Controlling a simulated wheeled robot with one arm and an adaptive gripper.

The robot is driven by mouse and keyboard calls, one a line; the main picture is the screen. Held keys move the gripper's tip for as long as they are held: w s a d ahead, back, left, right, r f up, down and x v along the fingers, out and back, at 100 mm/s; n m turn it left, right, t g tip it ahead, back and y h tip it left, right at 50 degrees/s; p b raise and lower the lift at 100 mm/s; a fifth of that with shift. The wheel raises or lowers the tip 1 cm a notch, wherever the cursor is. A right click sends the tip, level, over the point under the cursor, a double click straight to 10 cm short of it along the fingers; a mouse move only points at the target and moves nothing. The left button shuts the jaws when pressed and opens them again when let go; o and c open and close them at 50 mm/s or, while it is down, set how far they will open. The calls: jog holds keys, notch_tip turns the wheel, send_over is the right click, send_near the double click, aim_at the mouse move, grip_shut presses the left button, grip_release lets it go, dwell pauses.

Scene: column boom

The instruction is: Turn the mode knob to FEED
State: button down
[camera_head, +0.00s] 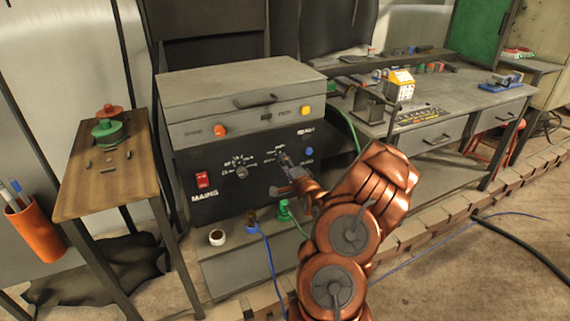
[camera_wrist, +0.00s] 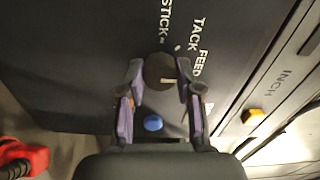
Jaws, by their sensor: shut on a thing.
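The mode knob (camera_wrist: 158,71) is a dark round knob on the black front panel (camera_head: 225,188) of the grey machine. In the wrist view my gripper (camera_wrist: 159,80) has one purple-grey finger on each side of it and is shut on it. A pale pointer mark on the knob points to the right in that view, toward the side with the labels. The FEED label (camera_wrist: 203,62) and TACK label (camera_wrist: 195,35) are printed right of the knob, STICK (camera_wrist: 165,20) above it. In the head view my gripper (camera_head: 279,175) is at the panel and hides the knob.
A blue button (camera_wrist: 153,123) is close below the fingers in the wrist view. A red MAINS switch (camera_head: 202,180) and another knob (camera_head: 241,172) are further left on the panel. Blue and green cables hang from plugs (camera_head: 252,220) below. A workbench (camera_head: 450,90) stands right.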

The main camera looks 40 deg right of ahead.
dwell(0.3)
jog(key=c, duration=0.8)
grip_release()
jog(key=shift+o, duration=0.2)
jog(key=v, duration=1.2)
